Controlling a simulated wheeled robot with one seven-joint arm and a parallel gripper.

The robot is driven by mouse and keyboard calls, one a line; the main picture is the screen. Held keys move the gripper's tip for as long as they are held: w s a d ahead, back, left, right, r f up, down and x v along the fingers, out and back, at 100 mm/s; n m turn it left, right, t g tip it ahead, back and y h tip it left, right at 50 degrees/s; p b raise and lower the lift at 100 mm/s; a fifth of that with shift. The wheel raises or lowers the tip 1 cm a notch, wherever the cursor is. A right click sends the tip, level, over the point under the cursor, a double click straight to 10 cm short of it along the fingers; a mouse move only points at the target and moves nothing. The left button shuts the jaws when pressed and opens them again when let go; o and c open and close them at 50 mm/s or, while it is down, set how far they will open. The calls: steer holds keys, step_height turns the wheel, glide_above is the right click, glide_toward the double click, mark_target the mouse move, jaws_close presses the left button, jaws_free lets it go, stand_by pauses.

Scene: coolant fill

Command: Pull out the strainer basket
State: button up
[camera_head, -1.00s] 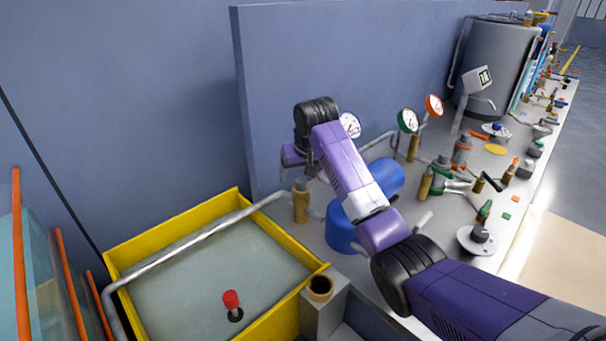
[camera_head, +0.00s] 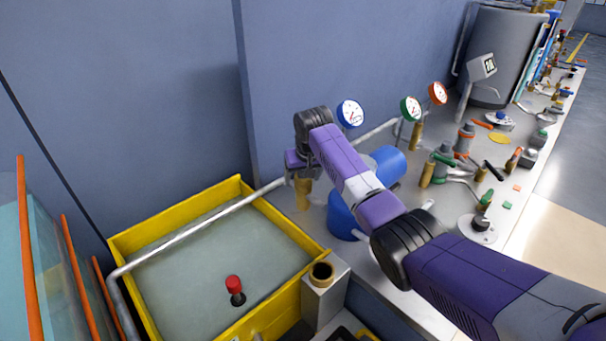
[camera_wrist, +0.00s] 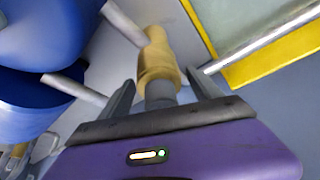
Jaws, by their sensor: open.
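The brass strainer body (camera_head: 303,194) stands upright on the bench beside the yellow tank, and my gripper (camera_head: 299,168) is at its top. In the wrist view the brass body (camera_wrist: 158,58) is beyond my gripper (camera_wrist: 160,88). A dark grey cylinder (camera_wrist: 160,92) at its near end lies between my two open fingers. It looks like the strainer basket's top, but I cannot be sure. I cannot tell whether the fingers touch it. The rest of any basket inside the brass body is hidden.
The yellow-rimmed tank (camera_head: 178,220) lies left, with a metal pipe (camera_head: 205,223) crossing it to the brass body. A blue cylinder (camera_head: 341,216) stands close on the right. A blue gauge (camera_head: 350,113) is behind. The grey wall (camera_head: 420,50) limits room at the back.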

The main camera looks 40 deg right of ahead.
steer(key=shift+c, duration=0.3)
steer(key=c, duration=1.5)
steer(key=o, duration=0.7)
steer(key=shift+c, duration=1.2)
steer(key=shift+r, duration=0.1)
steer(key=shift+r+p, duration=0.4)
steer(key=shift+p, duration=0.05)
steer(key=shift+r+p, duration=3.25)
steer(key=shift+r, duration=0.35)
